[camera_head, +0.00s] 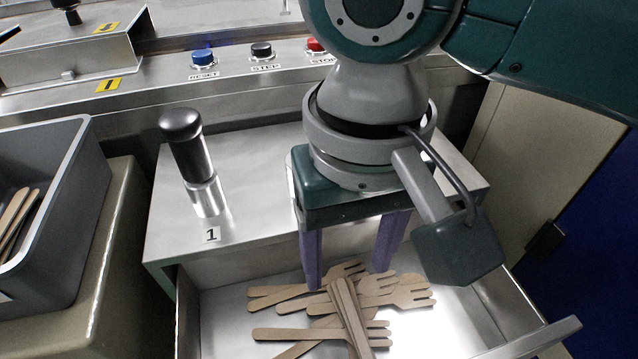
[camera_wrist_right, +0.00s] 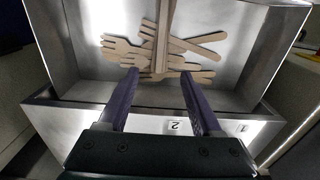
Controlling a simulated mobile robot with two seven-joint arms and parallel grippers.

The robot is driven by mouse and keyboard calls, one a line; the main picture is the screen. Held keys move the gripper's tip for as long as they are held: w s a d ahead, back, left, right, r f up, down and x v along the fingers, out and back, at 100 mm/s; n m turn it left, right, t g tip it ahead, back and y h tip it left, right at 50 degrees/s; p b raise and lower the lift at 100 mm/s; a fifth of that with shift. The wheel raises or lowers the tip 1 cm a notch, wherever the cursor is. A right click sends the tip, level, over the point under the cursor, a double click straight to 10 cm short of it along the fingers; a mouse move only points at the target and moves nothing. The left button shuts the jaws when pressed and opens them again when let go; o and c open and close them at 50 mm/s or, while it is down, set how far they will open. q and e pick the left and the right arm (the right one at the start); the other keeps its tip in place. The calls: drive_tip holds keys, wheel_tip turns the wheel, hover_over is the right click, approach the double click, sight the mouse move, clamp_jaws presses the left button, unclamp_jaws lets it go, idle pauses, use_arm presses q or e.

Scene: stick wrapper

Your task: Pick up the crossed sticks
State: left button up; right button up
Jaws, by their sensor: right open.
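Several wooden sticks and forks (camera_head: 355,318) lie crossed in a loose pile in the open metal drawer (camera_head: 225,320). The pile also shows in the right wrist view (camera_wrist_right: 190,50), with some sticks running lengthwise over others lying crosswise. Whether the tips touch any stick cannot be told. My left gripper is not in view.
A grey bin (camera_head: 50,240) with some sticks stands at the left. A black-topped handle (camera_head: 185,150) rises from the metal housing behind the drawer. A panel with blue, black and red buttons (camera_head: 262,52) lies at the back. The drawer's walls surround the pile.

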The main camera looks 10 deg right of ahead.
sight(346, 299)
drive_tip(key=f+b, duration=0.1)
drive_tip(key=f, duration=0.4)
drive_tip(key=shift+s+f+b, duration=0.2)
drive_tip(key=shift+f+b, duration=0.05)
drive_tip(key=shift+b, duration=0.1)
clamp_jaws()
